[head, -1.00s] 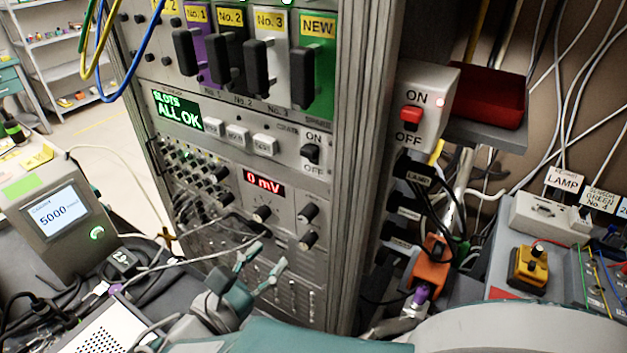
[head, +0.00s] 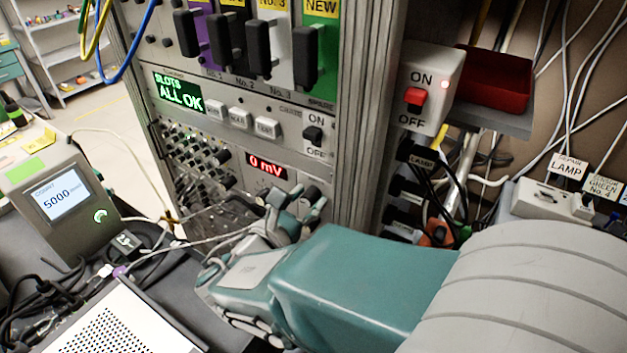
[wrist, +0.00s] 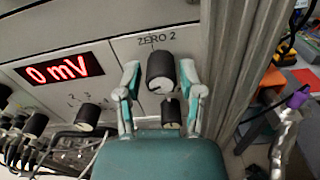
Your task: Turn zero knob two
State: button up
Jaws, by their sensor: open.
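The zero two knob (wrist: 161,72) is a black round knob under the label "ZERO 2" in the wrist view. A white mark shows on its face. My gripper (wrist: 160,82) is open, with one finger on each side of the knob. Small gaps seem to show beside the knob; I cannot tell any contact. A smaller black knob (wrist: 171,113) sits just below it, between the fingers and close to the palm. In the head view, my gripper (head: 296,208) is at the rack panel, right of and below the red display (head: 266,168), and partly hides the knobs.
The display (wrist: 58,70) reads 0 mV. Another black knob (wrist: 88,115) is left of my gripper. The rack's metal post (head: 355,130) stands close on the right. Cables (head: 200,235) hang at the left. An ON/OFF switch box (head: 430,90) is beyond the post.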

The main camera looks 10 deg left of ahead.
grip_shut()
jog(key=shift+m, duration=1)
grip_release()
jog(key=shift+a, duration=0.1)
jog(key=v, duration=1.2)
